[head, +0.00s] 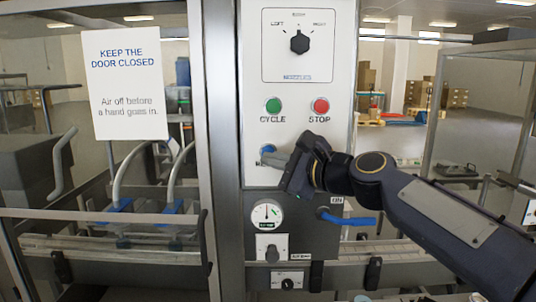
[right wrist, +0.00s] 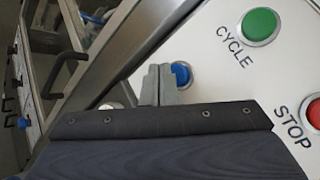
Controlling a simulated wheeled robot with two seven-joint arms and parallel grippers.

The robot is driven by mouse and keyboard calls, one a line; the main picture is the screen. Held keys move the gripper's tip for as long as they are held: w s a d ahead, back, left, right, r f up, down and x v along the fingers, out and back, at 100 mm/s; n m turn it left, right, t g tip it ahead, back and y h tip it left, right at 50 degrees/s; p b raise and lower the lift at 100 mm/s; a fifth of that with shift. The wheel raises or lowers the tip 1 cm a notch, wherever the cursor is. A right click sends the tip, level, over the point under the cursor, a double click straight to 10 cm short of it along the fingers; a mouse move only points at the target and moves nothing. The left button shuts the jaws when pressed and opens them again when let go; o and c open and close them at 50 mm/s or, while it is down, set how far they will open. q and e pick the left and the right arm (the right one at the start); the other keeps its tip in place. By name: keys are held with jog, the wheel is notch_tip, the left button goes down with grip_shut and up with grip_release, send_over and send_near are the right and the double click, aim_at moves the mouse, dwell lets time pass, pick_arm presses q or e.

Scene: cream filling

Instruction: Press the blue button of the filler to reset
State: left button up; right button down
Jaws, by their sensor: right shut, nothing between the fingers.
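The blue button (head: 267,150) sits low on the filler's white panel (head: 262,90), below the green CYCLE button (head: 273,105). In the head view my right gripper (head: 272,158) is at its lower right edge and partly covers it and its label. In the right wrist view the blue button (right wrist: 180,74) shows just beyond the fingertips of my right gripper (right wrist: 160,72). The fingers are shut and empty. Whether they touch the button cannot be told. My left gripper is not in view.
The red STOP button (head: 320,106) is right of CYCLE, under a black selector knob (head: 299,42). Below are a gauge (head: 267,214) and a blue lever (head: 347,219).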

jog(key=shift+w, duration=0.15)
dwell(0.6)
jog(key=shift+w, duration=0.3)
jog(key=shift+w+p, duration=0.35)
jog(key=shift+w, duration=0.15)
dwell(0.6)
jog(key=shift+s, duration=0.95)
jog(key=s, duration=0.5)
dwell(0.3)
